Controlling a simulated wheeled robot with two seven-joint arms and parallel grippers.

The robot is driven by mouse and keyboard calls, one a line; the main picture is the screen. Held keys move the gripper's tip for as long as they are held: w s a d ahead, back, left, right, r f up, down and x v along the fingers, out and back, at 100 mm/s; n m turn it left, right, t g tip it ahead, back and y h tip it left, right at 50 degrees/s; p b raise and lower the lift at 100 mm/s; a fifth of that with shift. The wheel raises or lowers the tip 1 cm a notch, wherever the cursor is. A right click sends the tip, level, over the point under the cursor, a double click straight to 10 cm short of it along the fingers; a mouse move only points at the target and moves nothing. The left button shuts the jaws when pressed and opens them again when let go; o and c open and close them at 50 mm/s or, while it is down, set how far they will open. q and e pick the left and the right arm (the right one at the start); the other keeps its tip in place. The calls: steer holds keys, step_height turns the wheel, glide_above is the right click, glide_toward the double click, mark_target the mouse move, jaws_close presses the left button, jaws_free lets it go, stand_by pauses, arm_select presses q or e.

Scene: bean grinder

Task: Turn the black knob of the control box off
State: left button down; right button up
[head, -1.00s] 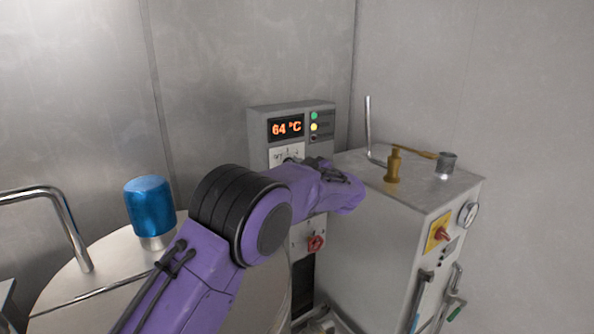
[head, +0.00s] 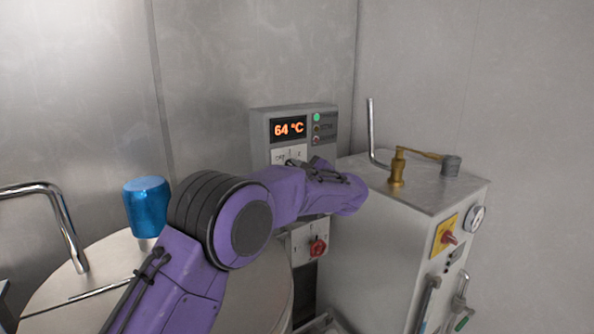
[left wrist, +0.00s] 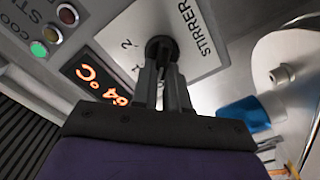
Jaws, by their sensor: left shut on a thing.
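The control box (head: 260,121) is a grey wall unit with an orange "64 °C" display (head: 289,129). The green light (head: 316,117) is lit; the two lights below it look dark. The black knob (left wrist: 161,45) sits on a white plate marked STIRRER (left wrist: 190,35) in the left wrist view. My left gripper (left wrist: 161,68) is shut on the black knob, one finger on each side of it. In the head view my purple left arm covers the lower part of the box, and the knob is mostly hidden. My right gripper is not in view.
A red knob (head: 317,248) is on a white panel below the arm. A grey cabinet (head: 365,240) with a brass valve (head: 397,168) and gauge (head: 475,218) stands at the right. A steel vessel with a blue cap (head: 147,205) is at the left.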

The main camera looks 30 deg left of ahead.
arm_select(q)
steer(key=shift+f, duration=0.15)
steer(key=c, duration=1.1)
jaws_free()
steer(key=shift+c, duration=0.2)
steer(key=shift+w, duration=0.15)
steer(key=b+v, duration=0.3)
steer(key=v, duration=0.7)
steer(key=shift+d, duration=0.2)
steer(key=shift+d, duration=0.1)
